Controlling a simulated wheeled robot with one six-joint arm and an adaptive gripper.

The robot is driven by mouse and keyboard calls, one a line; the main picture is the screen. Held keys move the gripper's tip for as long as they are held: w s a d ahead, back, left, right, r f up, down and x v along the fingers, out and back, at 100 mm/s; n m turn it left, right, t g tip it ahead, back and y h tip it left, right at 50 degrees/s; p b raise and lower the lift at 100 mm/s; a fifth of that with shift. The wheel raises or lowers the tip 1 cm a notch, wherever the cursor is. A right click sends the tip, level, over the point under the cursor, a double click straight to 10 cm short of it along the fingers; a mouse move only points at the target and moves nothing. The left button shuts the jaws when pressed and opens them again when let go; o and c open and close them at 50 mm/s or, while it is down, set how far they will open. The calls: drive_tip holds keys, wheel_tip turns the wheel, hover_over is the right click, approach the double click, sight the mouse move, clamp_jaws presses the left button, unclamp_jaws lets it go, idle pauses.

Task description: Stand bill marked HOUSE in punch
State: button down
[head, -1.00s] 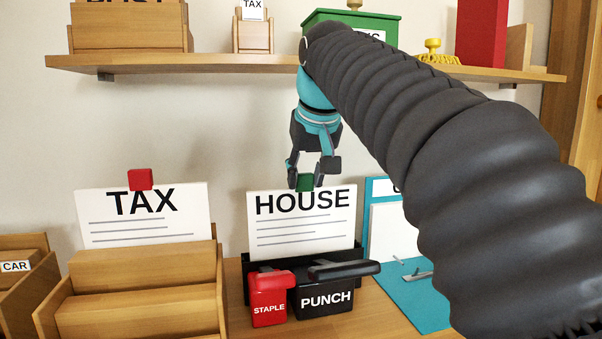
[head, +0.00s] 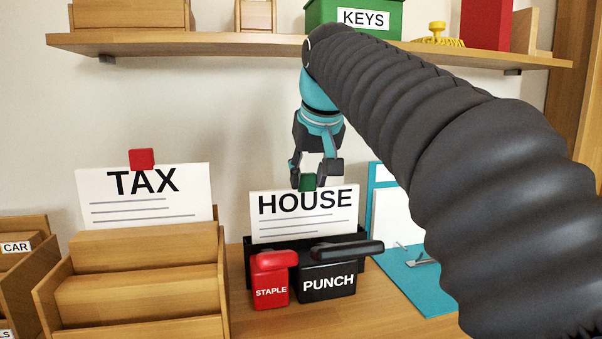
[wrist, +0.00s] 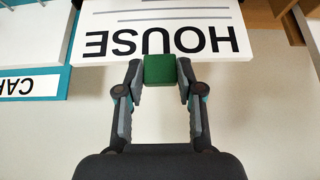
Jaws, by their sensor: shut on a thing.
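The white bill marked HOUSE (head: 304,216) stands upright behind the red stapler and the black punch (head: 328,281), its lower edge hidden by the black holder (head: 262,247) behind them. A green tab (head: 308,182) sits on its top edge. My gripper (head: 309,180) points down and is shut on the green tab. In the wrist view the green tab (wrist: 160,69) is between both fingertips, and the bill (wrist: 160,38) shows upside down beyond it. I cannot tell whether the bill's bottom touches anything.
A red stapler (head: 271,279) stands left of the punch. A wooden rack (head: 140,295) with the TAX bill (head: 145,198) stands at left, a CAR box (head: 18,250) farther left. A blue board (head: 415,285) lies at right. A shelf (head: 250,47) with a green KEYS box (head: 380,18) hangs above.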

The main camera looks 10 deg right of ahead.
drive_tip(key=shift+f, duration=0.35)
drive_tip(key=shift+c, duration=0.9)
unclamp_jaws()
wheel_tip(320, 180, up, 8)
drive_tip(key=p, duration=0.6)
